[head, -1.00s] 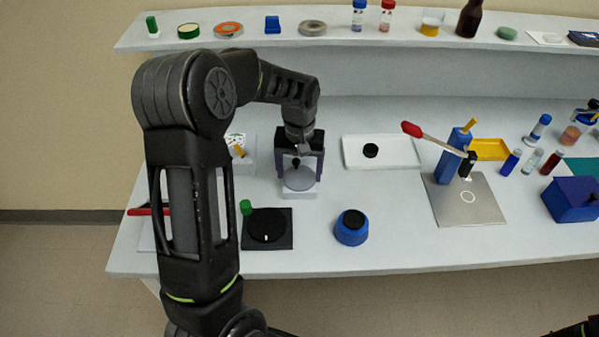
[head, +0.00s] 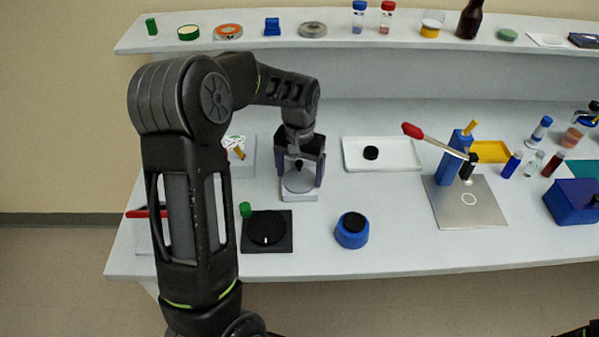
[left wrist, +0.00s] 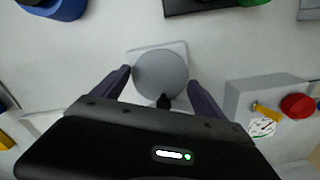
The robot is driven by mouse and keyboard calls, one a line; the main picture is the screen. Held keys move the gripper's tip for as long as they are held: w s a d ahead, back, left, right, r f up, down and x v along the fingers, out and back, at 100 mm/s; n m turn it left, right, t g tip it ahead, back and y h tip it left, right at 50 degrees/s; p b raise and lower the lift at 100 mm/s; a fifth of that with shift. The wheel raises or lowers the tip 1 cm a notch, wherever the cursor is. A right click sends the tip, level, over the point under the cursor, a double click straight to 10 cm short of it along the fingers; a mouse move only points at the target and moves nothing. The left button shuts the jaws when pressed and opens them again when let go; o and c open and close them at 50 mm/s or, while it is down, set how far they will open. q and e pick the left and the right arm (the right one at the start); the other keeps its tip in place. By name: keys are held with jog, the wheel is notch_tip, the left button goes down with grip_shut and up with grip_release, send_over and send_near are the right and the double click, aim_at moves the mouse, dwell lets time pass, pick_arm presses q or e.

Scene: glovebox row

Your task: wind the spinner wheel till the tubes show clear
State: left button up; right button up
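A grey disc with a small black knob (head: 299,182), which I take for the spinner wheel, sits on a white base at the left of the bench. It also shows in the left wrist view (left wrist: 160,74). My left gripper (head: 300,180) is open above it, one finger on each side of the disc. In the left wrist view the fingers (left wrist: 160,85) stand wide apart; I cannot tell whether they touch anything. Small tubes stand at the right: a blue one (head: 511,165), a clear one (head: 534,164) and a dark red one (head: 553,164).
A black plate with a round dial (head: 266,228) and a green knob, and a blue round pot (head: 351,231), stand in front. A white box with a gauge (left wrist: 262,110) is beside the disc. A white tray (head: 400,153) and a grey plate (head: 485,208) lie right. A shelf (head: 340,38) runs behind.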

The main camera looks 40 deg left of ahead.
aim_at(300, 179)
pick_arm(q)
jog(key=o, duration=0.3)
jog(key=shift+r, duration=0.1)
notch_tip(300, 179, up, 8)
jog(key=b, duration=0.1)
dwell(0.4)
jog(key=shift+f, duration=0.2)
dwell(0.5)
